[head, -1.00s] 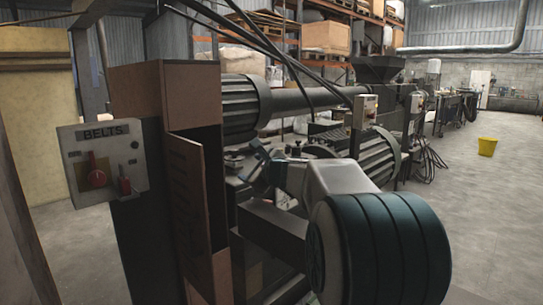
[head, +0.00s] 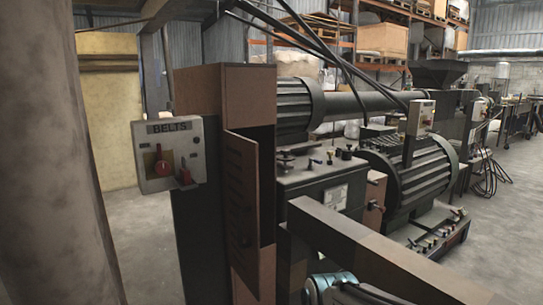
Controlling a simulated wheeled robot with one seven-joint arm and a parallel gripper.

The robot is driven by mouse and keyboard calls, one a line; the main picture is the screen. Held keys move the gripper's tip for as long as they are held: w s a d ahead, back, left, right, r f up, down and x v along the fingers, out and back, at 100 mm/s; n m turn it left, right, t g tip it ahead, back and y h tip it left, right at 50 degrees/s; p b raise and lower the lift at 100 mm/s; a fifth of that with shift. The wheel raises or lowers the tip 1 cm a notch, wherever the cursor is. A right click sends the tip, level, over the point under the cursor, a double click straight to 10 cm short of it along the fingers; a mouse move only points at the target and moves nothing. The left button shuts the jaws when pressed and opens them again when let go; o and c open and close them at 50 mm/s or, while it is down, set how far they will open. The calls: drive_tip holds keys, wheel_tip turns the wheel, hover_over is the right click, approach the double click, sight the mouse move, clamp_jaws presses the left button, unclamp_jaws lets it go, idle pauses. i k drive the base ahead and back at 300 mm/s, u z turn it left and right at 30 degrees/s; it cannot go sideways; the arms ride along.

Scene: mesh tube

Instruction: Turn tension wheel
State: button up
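No part that I can surely name as the tension wheel shows in the head view. A small dark wheel-like knob (head: 286,156) sits on top of the grey machine housing (head: 300,190), which could be it, but it is too small to tell. More small knobs (head: 346,153) stand to its right. The open brown cabinet door (head: 243,195) hides part of the machine behind it. A teal and grey piece of my arm shows at the bottom edge. My gripper is not in view.
A BELTS control box (head: 170,155) with red switches is on the left of the brown cabinet (head: 250,95). A dark beam (head: 370,255) crosses the lower right. A thick post (head: 55,150) fills the left edge. Ribbed motors (head: 415,170) stand behind. Concrete floor (head: 510,215) lies open at right.

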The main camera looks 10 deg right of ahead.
sight(286, 157)
drive_tip(key=u, duration=0.05)
drive_tip(key=k, duration=0.4)
drive_tip(key=z, duration=1)
drive_tip(key=i, duration=1.25)
drive_tip(key=u, duration=0.55)
drive_tip(key=i, duration=0.5)
drive_tip(key=u, duration=0.6)
